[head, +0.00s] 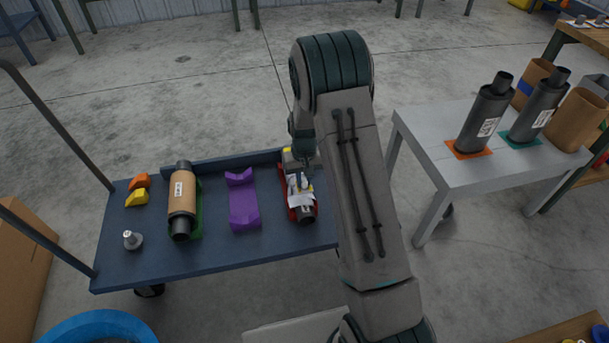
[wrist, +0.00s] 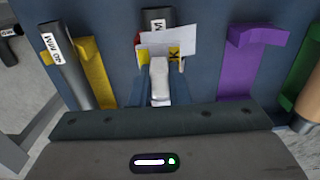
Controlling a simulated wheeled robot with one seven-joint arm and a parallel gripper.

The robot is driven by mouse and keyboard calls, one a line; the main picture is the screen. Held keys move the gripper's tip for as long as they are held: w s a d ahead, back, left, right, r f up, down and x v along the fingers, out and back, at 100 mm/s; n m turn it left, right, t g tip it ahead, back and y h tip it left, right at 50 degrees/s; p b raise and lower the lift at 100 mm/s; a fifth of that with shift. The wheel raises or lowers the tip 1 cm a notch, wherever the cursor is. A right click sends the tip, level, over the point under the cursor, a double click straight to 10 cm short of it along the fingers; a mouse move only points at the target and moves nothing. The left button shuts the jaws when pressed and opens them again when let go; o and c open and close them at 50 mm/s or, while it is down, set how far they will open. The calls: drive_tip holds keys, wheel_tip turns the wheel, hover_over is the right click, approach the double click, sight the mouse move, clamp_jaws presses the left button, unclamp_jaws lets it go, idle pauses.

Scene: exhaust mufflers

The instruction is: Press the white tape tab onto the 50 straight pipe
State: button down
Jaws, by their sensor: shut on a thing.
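In the head view, my gripper (head: 303,180) is above the red cradle (head: 292,213) on the cart, partly hidden by my arm. It is shut on the white tape tab (head: 300,199). In the wrist view, my gripper's fingers (wrist: 160,72) hold the tab (wrist: 180,47), which spreads across a dark pipe (wrist: 155,16). The pipe's label is mostly covered; only an M shows, so its size cannot be read. The pipe's dark end (head: 306,218) shows in the head view. I cannot tell whether the tab touches the pipe.
A pipe labelled 40 MM (wrist: 75,80) lies by a yellow cradle (wrist: 97,75) beside it. The purple cradle (head: 242,203) is empty. A brown-wrapped muffler (head: 182,200) lies on a green cradle. Orange and yellow blocks (head: 138,190) sit left. Mufflers stand on a grey table (head: 440,150).

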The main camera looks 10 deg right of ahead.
sight(303, 201)
drive_tip(key=shift+w+f, duration=0.3)
drive_tip(key=shift+w, duration=0.15)
drive_tip(key=shift+f+b, duration=2.45)
drive_tip(key=shift+f, duration=1.1)
drive_tip(key=shift+s+f, duration=0.1)
drive_tip(key=shift+f, duration=0.2)
drive_tip(key=shift+r, duration=0.35)
drive_tip(key=shift+f, duration=0.5)
